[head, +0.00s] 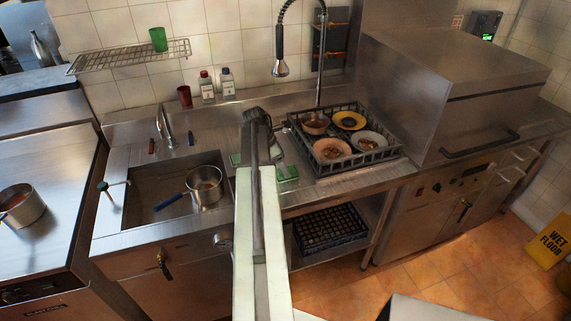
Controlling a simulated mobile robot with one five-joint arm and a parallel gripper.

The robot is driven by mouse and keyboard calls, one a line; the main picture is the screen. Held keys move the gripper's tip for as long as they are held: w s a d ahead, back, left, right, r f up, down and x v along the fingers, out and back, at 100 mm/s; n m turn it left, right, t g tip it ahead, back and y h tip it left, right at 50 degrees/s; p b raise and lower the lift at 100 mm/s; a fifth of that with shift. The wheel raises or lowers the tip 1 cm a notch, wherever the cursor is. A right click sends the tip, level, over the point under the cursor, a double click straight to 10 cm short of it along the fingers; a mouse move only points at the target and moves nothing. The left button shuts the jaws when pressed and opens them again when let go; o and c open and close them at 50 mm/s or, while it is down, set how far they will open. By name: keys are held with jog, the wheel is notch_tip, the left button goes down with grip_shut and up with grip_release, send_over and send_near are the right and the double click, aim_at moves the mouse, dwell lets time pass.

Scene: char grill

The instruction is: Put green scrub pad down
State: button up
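A green pad (287,173) lies on the steel counter just right of my arm, between the sink and the dish rack. A smaller green patch (235,158) shows at the left edge of my arm; I cannot tell whether it is a second pad or part of the same one. My gripper (262,128) is at the far end of my arm, over the counter near the back. It is dark, small and seen from behind, so its fingers and anything between them are hidden.
A sink (150,208) with a steel pot (205,187) is left of my arm. A black dish rack (380,160) with several bowls is on the right, beside a large steel dishwasher (455,85). A tap hose (281,62) hangs above the counter. Two bottles (207,88) stand behind.

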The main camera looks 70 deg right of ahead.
jog(key=p+v, duration=0.6)
jog(key=v, duration=0.2)
jog(key=shift+r, duration=0.3)
jog(key=shift+w+a, duration=0.1)
jog(key=w+a+f+m+t, duration=0.1)
jog(key=w+a+m, duration=0.1)
jog(key=w+a, duration=1.1)
jog(key=w+a+m+t, duration=0.2)
jog(key=w+a, duration=0.8)
jog(key=a, duration=0.6)
jog(key=w+a+m+y, duration=0.1)
jog(key=w+a+m, duration=0.1)
jog(key=a, duration=1.5)
jog(key=w+a+m+y, duration=0.1)
jog(key=w+a+m, duration=0.1)
jog(key=a, duration=1.5)
jog(key=shift+a+f+t+y, duration=0.3)
jog(key=shift+a+f+y, duration=0.1)
